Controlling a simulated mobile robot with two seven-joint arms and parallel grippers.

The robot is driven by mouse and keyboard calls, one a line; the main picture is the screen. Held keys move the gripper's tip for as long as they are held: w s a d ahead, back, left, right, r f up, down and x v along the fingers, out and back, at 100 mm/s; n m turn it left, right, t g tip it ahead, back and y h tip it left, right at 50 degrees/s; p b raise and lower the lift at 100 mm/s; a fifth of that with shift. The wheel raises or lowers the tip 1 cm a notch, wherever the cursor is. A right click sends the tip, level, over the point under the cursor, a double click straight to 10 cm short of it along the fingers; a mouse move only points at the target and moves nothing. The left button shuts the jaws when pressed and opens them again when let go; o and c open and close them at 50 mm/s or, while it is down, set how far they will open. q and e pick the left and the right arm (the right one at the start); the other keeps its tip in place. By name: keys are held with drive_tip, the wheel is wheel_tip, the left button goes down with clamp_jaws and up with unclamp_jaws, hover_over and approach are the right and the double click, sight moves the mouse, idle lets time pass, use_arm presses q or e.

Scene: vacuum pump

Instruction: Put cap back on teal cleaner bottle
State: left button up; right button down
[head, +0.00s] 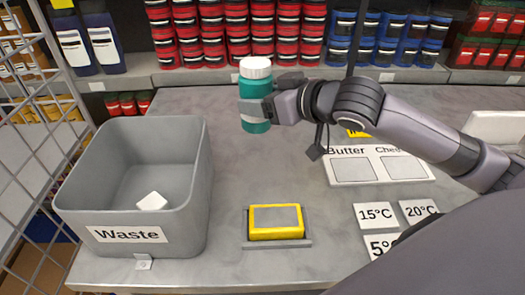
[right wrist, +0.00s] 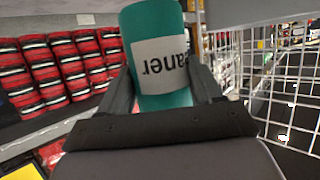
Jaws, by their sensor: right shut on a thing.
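The teal cleaner bottle (head: 255,88) is upright near the back middle of the table in the head view, with a white cap (head: 256,67) on its top. My right gripper (head: 258,110) comes in from the right and is shut around the bottle's lower half. In the right wrist view the bottle (right wrist: 155,25) sits between the two fingers, its label upside down with "aner" readable. The cap does not show there. I cannot tell whether the bottle touches the table. My left gripper is not in view.
A grey Waste bin (head: 190,180) stands at the left with a white piece (head: 152,201) inside. A yellow-framed block (head: 276,222) sits on a grey base in front. A Butter and Cheese board (head: 376,180) and temperature cards (head: 375,215) lie at the right. Stocked shelves line the back.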

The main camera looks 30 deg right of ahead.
sight(263, 131)
wheel_tip(263, 131, down, 8)
drive_tip(key=shift+r+b, duration=0.2)
drive_tip(key=shift+b, duration=0.15)
drive_tip(key=shift+f, duration=2.15)
drive_tip(key=shift+f+b, duration=0.1)
drive_tip(key=shift+b, duration=0.2)
drive_tip(key=shift+c, duration=0.8)
unclamp_jaws()
drive_tip(key=shift+f, duration=0.1)
